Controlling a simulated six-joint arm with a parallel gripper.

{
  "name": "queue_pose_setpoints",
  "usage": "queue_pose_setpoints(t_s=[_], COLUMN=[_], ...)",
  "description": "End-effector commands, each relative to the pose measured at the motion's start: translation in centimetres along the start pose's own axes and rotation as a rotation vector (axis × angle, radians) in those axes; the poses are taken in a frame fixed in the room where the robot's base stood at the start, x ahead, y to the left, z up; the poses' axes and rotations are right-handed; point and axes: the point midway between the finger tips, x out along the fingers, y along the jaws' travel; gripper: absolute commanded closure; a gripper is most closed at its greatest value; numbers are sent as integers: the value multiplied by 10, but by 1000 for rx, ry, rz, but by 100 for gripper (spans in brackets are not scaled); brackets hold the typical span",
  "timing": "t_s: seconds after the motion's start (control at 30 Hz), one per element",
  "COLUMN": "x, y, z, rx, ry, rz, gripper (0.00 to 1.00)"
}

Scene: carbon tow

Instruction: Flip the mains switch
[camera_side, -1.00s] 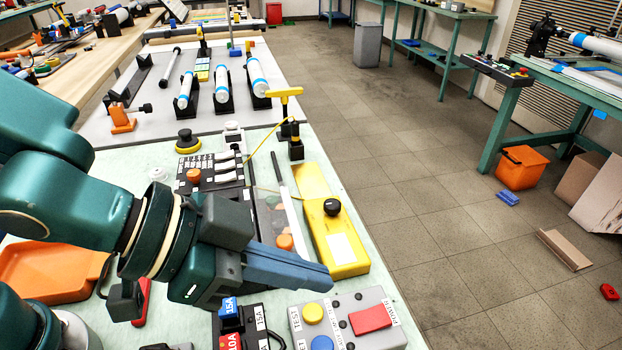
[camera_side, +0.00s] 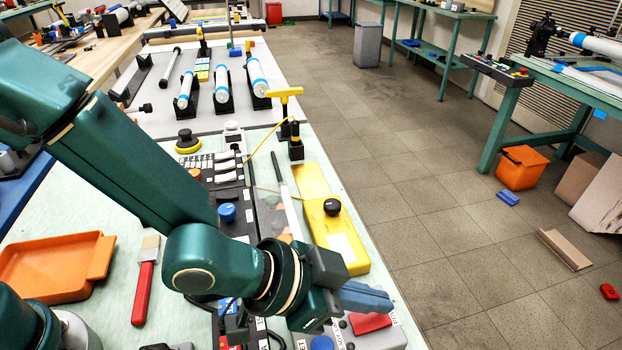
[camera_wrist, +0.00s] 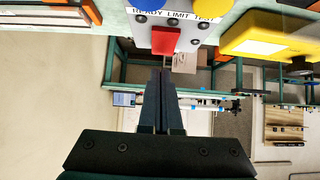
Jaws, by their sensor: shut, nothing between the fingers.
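The grey control box (camera_side: 390,342) lies at the front edge of the bench in the side view. Its red switch (camera_side: 370,323) shows just below my gripper. The switch also shows in the wrist view (camera_wrist: 166,40), straight beyond my fingertips. My gripper (camera_side: 388,302) is shut and empty, its fingers pointing right over the box. In the wrist view the shut fingers (camera_wrist: 160,72) end close to the red switch; I cannot tell whether they touch it. The box's yellow button is hidden behind my gripper in the side view. A blue button (camera_side: 322,343) shows there.
A yellow case (camera_side: 340,245) with a black knob lies just behind my gripper. White levers (camera_side: 226,165) and a blue knob (camera_side: 227,212) are on a panel farther left. An orange tray (camera_side: 55,268) and red-handled brush (camera_side: 145,285) lie left. The bench's right edge is close.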

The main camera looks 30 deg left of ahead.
Motion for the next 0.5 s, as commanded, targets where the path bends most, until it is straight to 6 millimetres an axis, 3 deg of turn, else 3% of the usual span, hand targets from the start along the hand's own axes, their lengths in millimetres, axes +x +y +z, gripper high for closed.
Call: queue_pose_setpoints(t_s=[0.2, 0.5], x=[12, 13], y=[0, 0], z=[12, 13], rx=[0, 1], ry=[-1, 1], rz=[0, -1], gripper=[100, 100])
